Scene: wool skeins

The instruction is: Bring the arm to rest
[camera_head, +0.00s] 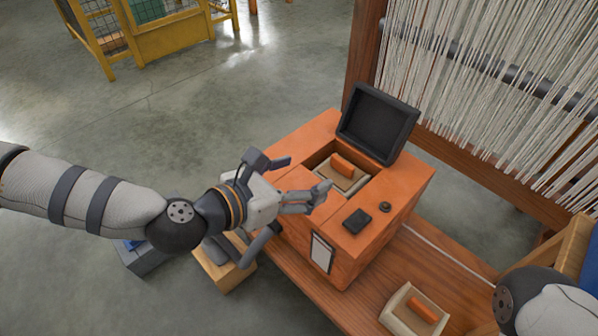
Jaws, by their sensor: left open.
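My left arm comes in from the left, and its gripper (306,180) is open and empty. It hangs over the near left part of an orange box (345,240), beside the box's square opening. The box's dark lid (378,124) stands raised at the back. Inside the opening lies a pale tray (335,183) with an orange skein-like piece (342,165) on it. Part of my right arm shows at the lower right, but its gripper is out of view.
A second pale tray (396,318) with an orange piece (423,309) rests on the wooden bench (330,297). A loom with white threads (480,90) stands behind at the right. A wooden block (226,276) sits below my left gripper.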

